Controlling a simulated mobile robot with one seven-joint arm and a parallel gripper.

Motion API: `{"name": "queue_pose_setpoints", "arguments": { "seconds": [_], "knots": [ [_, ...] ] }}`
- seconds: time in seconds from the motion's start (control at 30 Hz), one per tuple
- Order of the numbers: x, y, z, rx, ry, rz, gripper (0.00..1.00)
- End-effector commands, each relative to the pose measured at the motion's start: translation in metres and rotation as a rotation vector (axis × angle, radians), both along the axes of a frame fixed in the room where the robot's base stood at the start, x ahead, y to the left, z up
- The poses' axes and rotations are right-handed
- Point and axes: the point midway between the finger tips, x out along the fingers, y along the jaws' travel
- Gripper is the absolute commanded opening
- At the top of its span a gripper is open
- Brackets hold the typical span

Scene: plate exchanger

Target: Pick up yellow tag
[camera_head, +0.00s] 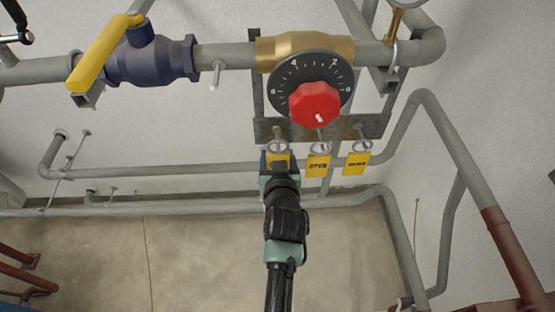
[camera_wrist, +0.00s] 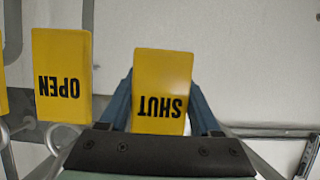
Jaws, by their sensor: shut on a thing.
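A yellow tag (camera_wrist: 163,75) marked SHUT, upside down in the wrist view, sits between the blue fingers of my gripper (camera_wrist: 162,105). In the head view this tag (camera_head: 279,156) is the leftmost of three yellow tags under the valve bracket, with its ring at the left peg. My gripper (camera_head: 278,168) reaches up from below and is shut on it. The gripper hides the tag's lower part in the head view. The middle tag (camera_head: 318,166), marked OPEN in the wrist view (camera_wrist: 62,75), hangs beside it, apart from the fingers.
A third yellow tag (camera_head: 356,164) hangs at the right. Above are the grey bracket (camera_head: 345,128), a red knob (camera_head: 315,104) on a black dial, and a blue valve (camera_head: 150,62) with a yellow lever (camera_head: 103,52). Grey pipes (camera_head: 170,171) run behind the gripper; open floor lies below.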

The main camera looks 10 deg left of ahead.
Motion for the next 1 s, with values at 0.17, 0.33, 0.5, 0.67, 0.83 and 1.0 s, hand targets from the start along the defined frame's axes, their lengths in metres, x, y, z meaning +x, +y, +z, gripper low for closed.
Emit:
{"name": "queue_pose_setpoints", "arguments": {
  "seconds": [0.17,0.33,0.5,0.67,0.83,1.0],
  "knots": [
    [-0.019,-0.005,0.002,0.001,-0.001,-0.001,0.10],
    [-0.049,-0.014,0.001,0.000,0.000,-0.002,0.10],
    [-0.089,-0.024,0.000,0.001,0.002,-0.003,0.10],
    [-0.126,-0.034,0.000,0.001,0.002,-0.002,0.10],
    [-0.154,-0.041,0.001,0.000,0.002,-0.001,0.10],
    [-0.169,-0.045,0.003,0.001,0.000,0.000,0.10]
  ]
}}
